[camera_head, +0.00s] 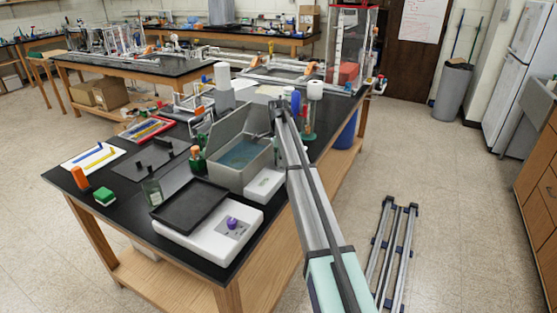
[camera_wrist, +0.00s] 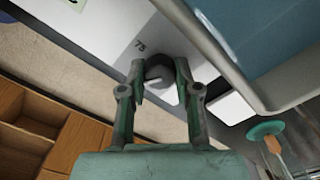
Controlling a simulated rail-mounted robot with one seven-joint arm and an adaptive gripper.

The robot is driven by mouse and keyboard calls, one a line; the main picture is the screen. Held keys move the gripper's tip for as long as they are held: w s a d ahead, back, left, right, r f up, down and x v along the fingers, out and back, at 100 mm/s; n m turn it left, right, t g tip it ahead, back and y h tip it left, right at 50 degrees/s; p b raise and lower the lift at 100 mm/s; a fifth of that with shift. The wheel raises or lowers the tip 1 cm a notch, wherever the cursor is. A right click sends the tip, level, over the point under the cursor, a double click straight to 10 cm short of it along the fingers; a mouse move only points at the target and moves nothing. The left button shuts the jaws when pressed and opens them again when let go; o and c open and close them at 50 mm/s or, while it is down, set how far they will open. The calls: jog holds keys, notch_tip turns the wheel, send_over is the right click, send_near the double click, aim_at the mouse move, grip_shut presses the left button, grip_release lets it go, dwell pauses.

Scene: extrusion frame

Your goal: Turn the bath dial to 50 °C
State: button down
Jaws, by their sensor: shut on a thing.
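The bath is a grey open box (camera_head: 222,167) with blue water in it, in the middle of the near bench in the head view. Its grey rim (camera_wrist: 210,55) and blue water (camera_wrist: 285,45) fill the upper right of the wrist view. The bath dial (camera_wrist: 158,69) is a small dark knob on a white panel (camera_wrist: 130,25). The number 75 is printed beside it; other marks are cut off or hidden. My gripper (camera_wrist: 159,76) is shut on the dial, one finger on each side.
A white balance with a purple object (camera_head: 232,223) and a black tray (camera_head: 190,205) stand in front of the bath. Bottles and a white-topped stand (camera_head: 315,90) are behind my arm. A green disc with glassware (camera_wrist: 266,130) lies right of my gripper.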

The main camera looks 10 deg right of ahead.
jog(key=c, duration=0.8)
grip_release()
jog(key=shift+f, duration=0.1)
notch_tip(320, 180, up, 12)
jog(key=shift+r, duration=0.1)
